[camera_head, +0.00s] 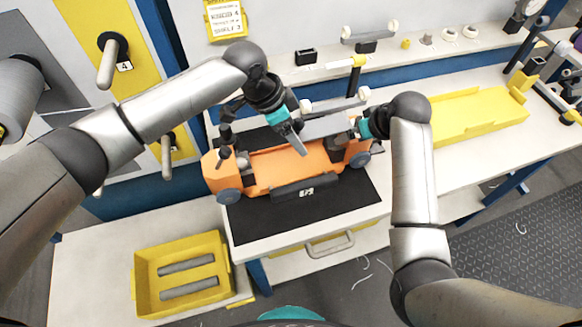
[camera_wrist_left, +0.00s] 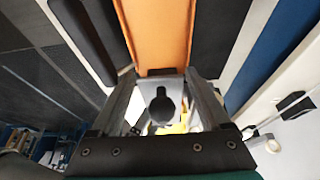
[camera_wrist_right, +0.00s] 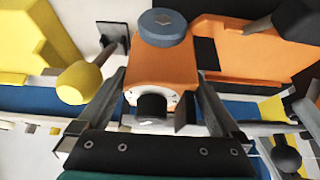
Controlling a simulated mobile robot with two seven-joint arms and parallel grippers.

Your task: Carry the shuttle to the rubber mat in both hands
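The orange shuttle (camera_head: 290,168), with blue-grey wheels and a black labelled block on its front, sits over the black rubber mat (camera_head: 290,222) on the white table. My left gripper (camera_head: 298,140) is above the shuttle in the head view. In the left wrist view its fingers (camera_wrist_left: 175,95) are apart, with a black knob (camera_wrist_left: 162,105) on a grey plate in sight between them. My right gripper (camera_head: 358,128) is at the shuttle's right end. In the right wrist view its fingers (camera_wrist_right: 160,95) are apart on either side of the orange end block (camera_wrist_right: 165,72); contact is unclear.
A yellow tray (camera_head: 146,296) with two grey rods stands at the lower left. A long yellow tray (camera_head: 480,112) lies on the right bench. A black post with a yellow top (camera_head: 355,72) rises behind the shuttle. A drawer handle (camera_head: 330,244) sticks out in front.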

